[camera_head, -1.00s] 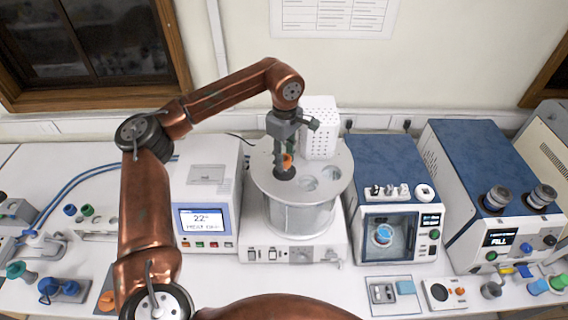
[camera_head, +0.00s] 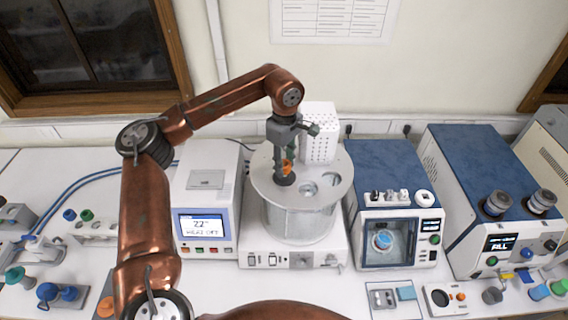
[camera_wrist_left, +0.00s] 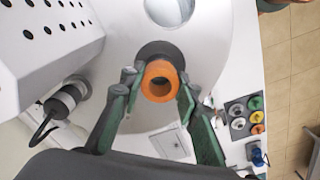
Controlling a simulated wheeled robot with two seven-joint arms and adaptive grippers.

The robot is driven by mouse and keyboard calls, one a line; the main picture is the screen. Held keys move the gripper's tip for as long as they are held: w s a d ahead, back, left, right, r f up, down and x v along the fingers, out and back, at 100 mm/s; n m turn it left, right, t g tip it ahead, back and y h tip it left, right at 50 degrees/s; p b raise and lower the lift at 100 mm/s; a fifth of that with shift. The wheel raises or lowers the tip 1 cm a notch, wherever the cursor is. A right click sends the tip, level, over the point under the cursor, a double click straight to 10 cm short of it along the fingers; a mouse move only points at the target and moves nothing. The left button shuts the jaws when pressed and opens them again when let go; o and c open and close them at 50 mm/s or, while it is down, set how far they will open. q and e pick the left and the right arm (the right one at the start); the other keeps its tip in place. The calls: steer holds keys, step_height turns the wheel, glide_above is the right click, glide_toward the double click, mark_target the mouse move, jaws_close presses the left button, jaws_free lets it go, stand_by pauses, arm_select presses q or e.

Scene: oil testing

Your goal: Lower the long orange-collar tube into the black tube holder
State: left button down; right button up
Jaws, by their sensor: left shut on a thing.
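The orange-collar tube shows as an orange ring (camera_wrist_left: 160,81) between the fingers in the left wrist view, and as a small orange spot (camera_head: 287,168) in the head view. My left gripper (camera_head: 286,160) is shut on it, above the lid of the round bath; its green-padded fingers also show in the left wrist view (camera_wrist_left: 158,97). The black tube holder (camera_head: 284,180) is a dark ring in the bath lid, directly below the collar; it also shows behind the collar in the wrist view (camera_wrist_left: 158,49). The tube's lower length is hidden. My right gripper is not in view.
The round bath (camera_head: 300,215) has other open holes in its lid, right of the holder. A white perforated box (camera_head: 319,130) stands close behind the gripper. A display unit (camera_head: 207,210) is at left, and a blue-topped machine (camera_head: 392,170) at right.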

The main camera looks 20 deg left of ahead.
arm_select(q)
steer(key=shift+f, duration=0.6)
stand_by(0.5)
steer(key=c, duration=1.7)
jaws_free()
steer(key=shift+c, duration=0.2)
steer(key=shift+r+p, duration=3.5)
steer(key=shift+r, duration=2.05)
